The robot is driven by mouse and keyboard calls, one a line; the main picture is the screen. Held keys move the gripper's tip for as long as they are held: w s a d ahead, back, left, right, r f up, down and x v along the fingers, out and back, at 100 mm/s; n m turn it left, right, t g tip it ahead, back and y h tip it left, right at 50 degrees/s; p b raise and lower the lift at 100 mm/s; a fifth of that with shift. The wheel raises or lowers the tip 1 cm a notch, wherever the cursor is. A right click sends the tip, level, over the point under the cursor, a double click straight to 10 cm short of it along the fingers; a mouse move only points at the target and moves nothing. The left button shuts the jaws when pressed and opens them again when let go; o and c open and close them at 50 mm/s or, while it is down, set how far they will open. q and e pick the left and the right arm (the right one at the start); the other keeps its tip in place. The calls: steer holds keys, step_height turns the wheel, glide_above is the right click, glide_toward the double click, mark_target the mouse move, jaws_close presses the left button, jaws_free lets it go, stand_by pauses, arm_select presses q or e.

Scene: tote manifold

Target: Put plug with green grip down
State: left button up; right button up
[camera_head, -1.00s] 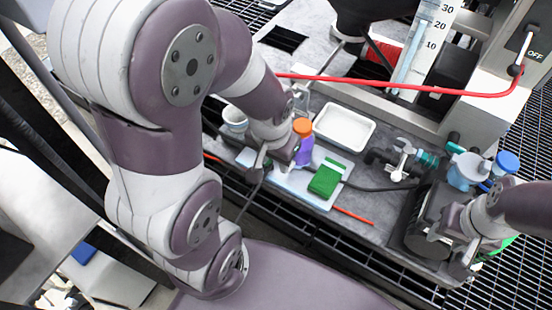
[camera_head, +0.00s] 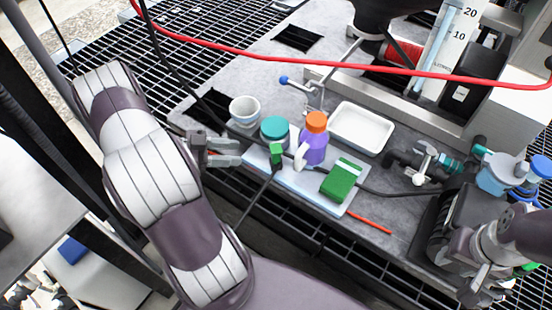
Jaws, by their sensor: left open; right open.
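The plug with the green grip (camera_head: 276,154) stands on the left part of a pale mat (camera_head: 320,202), with a dark cable running down from it. It is in front of a teal-lidded jar (camera_head: 275,130) and left of a purple bottle with an orange cap (camera_head: 314,142). My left gripper (camera_head: 238,152) is open and empty, to the left of the plug and apart from it. My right gripper (camera_head: 480,287) is at the lower right beside a dark machine, open, with its fingers partly hidden.
A green block (camera_head: 341,180) lies on the mat's right part. A white tray (camera_head: 361,128) and a white cup (camera_head: 244,111) stand behind. A red hose (camera_head: 330,66) crosses the back. A valve fitting (camera_head: 424,162) is at the right. Dark grating lies along the front edge.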

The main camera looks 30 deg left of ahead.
mark_target(276, 153)
arm_select(q)
steer(key=x, duration=0.4)
steer(key=b+x, duration=0.1)
steer(key=x, duration=0.7)
steer(key=shift+w+d+r+b, duration=0.2)
steer(key=shift+w+b, duration=0.1)
steer(key=shift+b, duration=0.05)
jaws_close()
